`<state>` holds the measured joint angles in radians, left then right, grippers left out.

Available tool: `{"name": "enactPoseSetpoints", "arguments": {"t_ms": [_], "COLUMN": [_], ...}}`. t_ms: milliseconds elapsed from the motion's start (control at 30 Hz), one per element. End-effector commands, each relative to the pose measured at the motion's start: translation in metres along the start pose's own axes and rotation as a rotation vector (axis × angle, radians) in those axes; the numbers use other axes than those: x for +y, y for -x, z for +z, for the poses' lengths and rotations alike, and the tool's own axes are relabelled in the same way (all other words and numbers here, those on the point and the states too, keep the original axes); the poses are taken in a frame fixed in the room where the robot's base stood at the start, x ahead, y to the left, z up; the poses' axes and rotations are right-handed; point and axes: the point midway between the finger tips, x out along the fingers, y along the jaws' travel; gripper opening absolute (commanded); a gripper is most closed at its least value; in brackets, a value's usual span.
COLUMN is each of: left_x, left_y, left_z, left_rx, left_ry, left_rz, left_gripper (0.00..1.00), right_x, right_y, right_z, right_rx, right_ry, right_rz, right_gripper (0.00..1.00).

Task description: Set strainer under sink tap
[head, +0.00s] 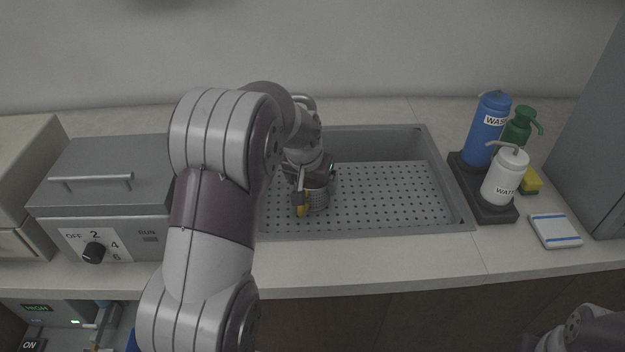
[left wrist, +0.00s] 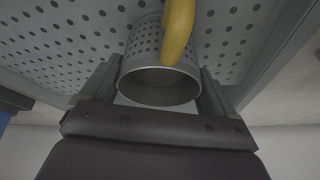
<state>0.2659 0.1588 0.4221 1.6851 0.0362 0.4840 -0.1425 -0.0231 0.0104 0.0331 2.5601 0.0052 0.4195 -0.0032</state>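The strainer is a grey perforated metal cup with a yellow handle, in the sink (head: 400,195). In the head view the strainer (head: 318,197) is partly covered by my left gripper (head: 316,180). In the left wrist view the strainer (left wrist: 160,85) sits between the two fingers of my left gripper (left wrist: 160,75), one against each side, and the yellow handle crosses its far wall. I cannot tell whether its base touches the sink floor. A curved metal piece, seemingly the tap (head: 304,100), shows behind my left wrist; most of it is hidden. My right gripper is out of view.
A grey box with a lid handle and dial (head: 95,200) stands left of the sink. A folded cloth (head: 555,230) lies nearby. The sink's right half is empty.

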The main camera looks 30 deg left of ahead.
Motion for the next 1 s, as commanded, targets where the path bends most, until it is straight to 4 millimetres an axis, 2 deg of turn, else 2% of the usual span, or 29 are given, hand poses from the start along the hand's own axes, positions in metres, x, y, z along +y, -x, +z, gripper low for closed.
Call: {"name": "enactPoseSetpoints", "arguments": {"t_ms": [233,333,700,833,1000], "left_x": [0.000,0.000,0.000,0.000,0.000], "left_y": [0.000,0.008,0.099,0.118,0.124], "left_z": [0.000,-0.003,-0.003,-0.003,-0.002], "left_rx": [0.001,0.003,0.005,0.003,0.001], "left_ry": [0.000,0.000,0.000,0.000,0.000], "left_rz": [0.000,0.000,0.000,0.000,0.000], "left_gripper": [1.00,1.00,1.00,1.00,1.00], "right_x": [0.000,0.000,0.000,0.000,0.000], "right_y": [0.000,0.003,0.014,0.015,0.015], "right_z": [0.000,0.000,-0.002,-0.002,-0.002], "right_rx": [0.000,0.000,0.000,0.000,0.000], "right_ry": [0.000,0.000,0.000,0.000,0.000], "right_rz": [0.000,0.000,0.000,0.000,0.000], "right_gripper": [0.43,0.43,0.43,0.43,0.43]}}
